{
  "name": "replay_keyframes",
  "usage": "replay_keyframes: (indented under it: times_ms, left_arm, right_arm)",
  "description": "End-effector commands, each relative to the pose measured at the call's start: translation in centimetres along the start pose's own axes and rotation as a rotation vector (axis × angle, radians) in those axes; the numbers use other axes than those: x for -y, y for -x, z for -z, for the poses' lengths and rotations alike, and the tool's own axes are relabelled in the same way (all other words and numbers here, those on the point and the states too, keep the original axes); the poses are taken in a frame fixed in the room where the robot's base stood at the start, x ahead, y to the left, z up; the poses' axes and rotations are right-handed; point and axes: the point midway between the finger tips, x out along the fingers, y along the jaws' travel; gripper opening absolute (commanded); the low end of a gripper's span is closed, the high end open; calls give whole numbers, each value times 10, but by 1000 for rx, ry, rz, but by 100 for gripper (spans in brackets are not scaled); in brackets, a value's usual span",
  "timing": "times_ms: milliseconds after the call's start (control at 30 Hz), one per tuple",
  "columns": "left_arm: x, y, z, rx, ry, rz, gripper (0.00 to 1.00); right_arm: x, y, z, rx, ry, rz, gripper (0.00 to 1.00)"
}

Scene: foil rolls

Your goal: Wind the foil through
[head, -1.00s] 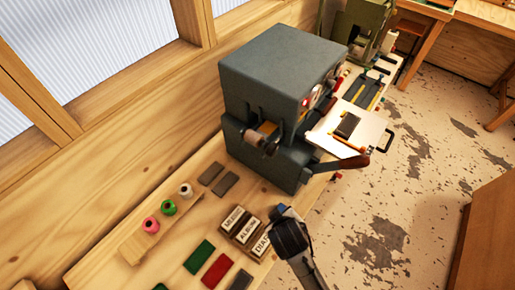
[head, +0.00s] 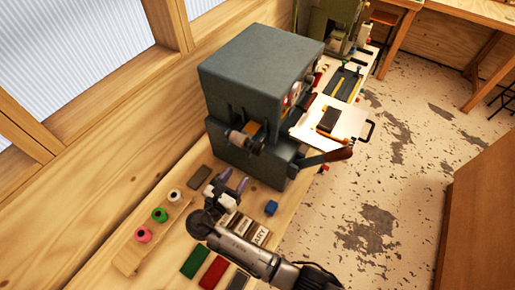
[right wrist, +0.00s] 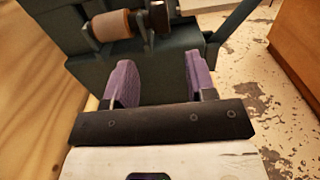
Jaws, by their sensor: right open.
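The dark grey foil press (head: 250,80) stands on the wooden bench. A copper-brown roll (head: 238,138) sits on a spindle on its near side; this roll (right wrist: 112,25) also shows at the top of the right wrist view. My right gripper (head: 233,181) is open and empty, just in front of the press and below the roll. Its purple fingers (right wrist: 160,82) stand apart in the right wrist view, with the dark press body beyond them. Pink (head: 143,235), green (head: 159,214) and white (head: 174,195) spools stand on a wooden strip at the left. My left gripper is not in view.
Lettered blocks (head: 260,236) lie partly behind my right arm. A small blue block (head: 271,208) is beside them. Green (head: 195,261) and red (head: 214,272) cards lie at the front. The press lever (head: 325,157) sticks out to the right, below a white plate (head: 300,128).

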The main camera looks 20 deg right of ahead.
Motion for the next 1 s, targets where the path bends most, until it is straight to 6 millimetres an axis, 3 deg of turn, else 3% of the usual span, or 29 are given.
replay_keyframes:
  times_ms: [400,600,1000]
  left_arm:
    - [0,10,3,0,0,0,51]
    - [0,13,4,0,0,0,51]
    - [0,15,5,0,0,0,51]
  right_arm:
    - [1,-76,-1,0,-1,3,51]
    - [1,-105,-1,-2,-2,2,51]
    - [0,-126,0,-3,-3,0,51]
